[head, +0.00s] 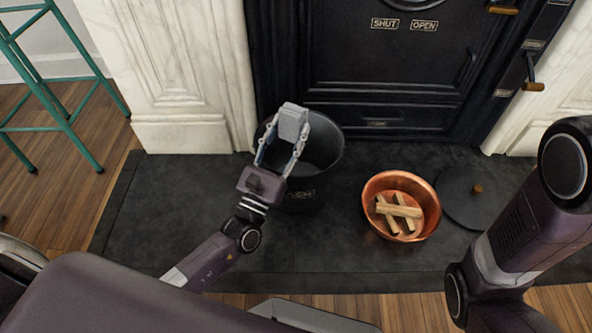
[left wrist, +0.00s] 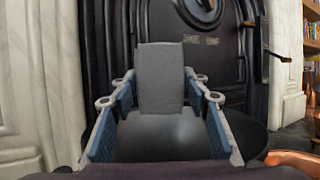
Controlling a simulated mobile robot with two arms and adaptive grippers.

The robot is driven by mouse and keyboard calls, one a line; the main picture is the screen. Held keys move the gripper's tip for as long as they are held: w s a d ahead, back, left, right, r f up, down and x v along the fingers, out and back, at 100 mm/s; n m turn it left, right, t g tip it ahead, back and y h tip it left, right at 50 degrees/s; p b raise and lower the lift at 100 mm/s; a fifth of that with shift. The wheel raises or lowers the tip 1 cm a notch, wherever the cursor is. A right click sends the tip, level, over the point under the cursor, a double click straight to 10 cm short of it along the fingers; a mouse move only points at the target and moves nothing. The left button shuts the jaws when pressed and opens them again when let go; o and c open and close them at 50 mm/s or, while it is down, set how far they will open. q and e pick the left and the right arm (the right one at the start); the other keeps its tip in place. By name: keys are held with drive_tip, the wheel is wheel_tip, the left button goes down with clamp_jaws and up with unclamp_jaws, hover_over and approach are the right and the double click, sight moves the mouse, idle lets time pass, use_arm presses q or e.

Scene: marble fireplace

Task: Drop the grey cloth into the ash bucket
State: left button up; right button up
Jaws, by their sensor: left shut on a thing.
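The grey cloth (head: 292,122) is a folded block held between the fingertips of my left gripper (head: 284,140). It also shows upright between the fingers in the left wrist view (left wrist: 161,78). The black ash bucket (head: 325,150) stands on the dark hearth, and in the head view the cloth and gripper overlap its open mouth. The bucket's dark rim (left wrist: 252,140) shows below and behind the fingers in the left wrist view. I cannot tell the cloth's exact height over the bucket. My right arm comes in at the right of the head view, but its gripper is out of view.
A copper pan (head: 372,187) with several wood sticks (head: 400,212) sits right of the bucket. A round dark lid (head: 470,200) with a knob lies beside it. The black stove (head: 385,60) stands behind, between white marble pillars (head: 180,70). A green stool (head: 50,85) is at the left.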

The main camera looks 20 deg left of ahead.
use_arm(q)
drive_tip(key=o, duration=1.1)
drive_tip(key=shift+s, duration=0.1)
drive_tip(key=v, duration=1.1)
drive_tip(key=shift+s, duration=0.4)
drive_tip(key=shift+a+f, duration=0.1)
drive_tip(key=shift+f, duration=0.05)
